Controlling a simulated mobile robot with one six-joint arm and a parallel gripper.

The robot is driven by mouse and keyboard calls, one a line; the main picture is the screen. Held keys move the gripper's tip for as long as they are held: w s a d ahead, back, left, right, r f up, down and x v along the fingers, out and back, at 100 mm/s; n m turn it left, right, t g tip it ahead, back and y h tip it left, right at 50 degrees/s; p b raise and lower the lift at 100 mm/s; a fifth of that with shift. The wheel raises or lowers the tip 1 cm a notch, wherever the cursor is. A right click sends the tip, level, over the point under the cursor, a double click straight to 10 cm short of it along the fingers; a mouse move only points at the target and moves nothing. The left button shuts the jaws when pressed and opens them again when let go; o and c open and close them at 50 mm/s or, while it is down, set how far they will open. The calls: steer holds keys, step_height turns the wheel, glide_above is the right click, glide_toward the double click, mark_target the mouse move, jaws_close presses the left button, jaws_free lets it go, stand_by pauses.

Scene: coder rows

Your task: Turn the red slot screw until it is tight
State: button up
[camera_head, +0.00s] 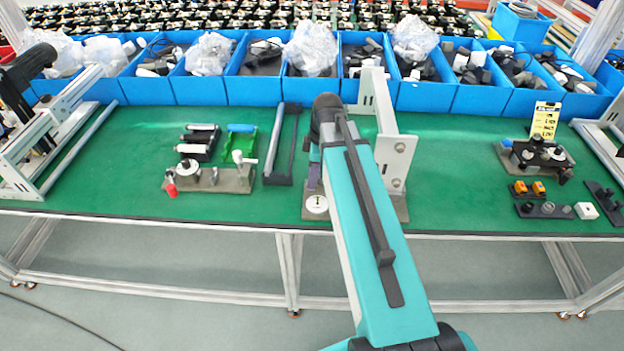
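A small red part (171,189) stands at the front left corner of a grey metal fixture plate (228,181) on the left half of the green bench. It is the only red piece I see on the fixtures; whether it has a slot, and how tight it sits, is too small to tell. My teal arm reaches from the bottom of the picture to the middle of the bench, well to the right of the red part. My gripper's fingers are hidden behind the arm, so I cannot see what they hold. A white disc (317,204) lies beside the arm at the bench's front.
A grey upright bracket (396,150) stands right of my arm. A dark frame (281,150) and a green-and-blue tool (240,143) lie near the fixture. Another fixture (540,155) stands far right. Blue bins (207,92) line the back. The bench between bracket and right fixture is clear.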

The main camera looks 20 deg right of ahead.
stand_by(0.8)
jaws_close()
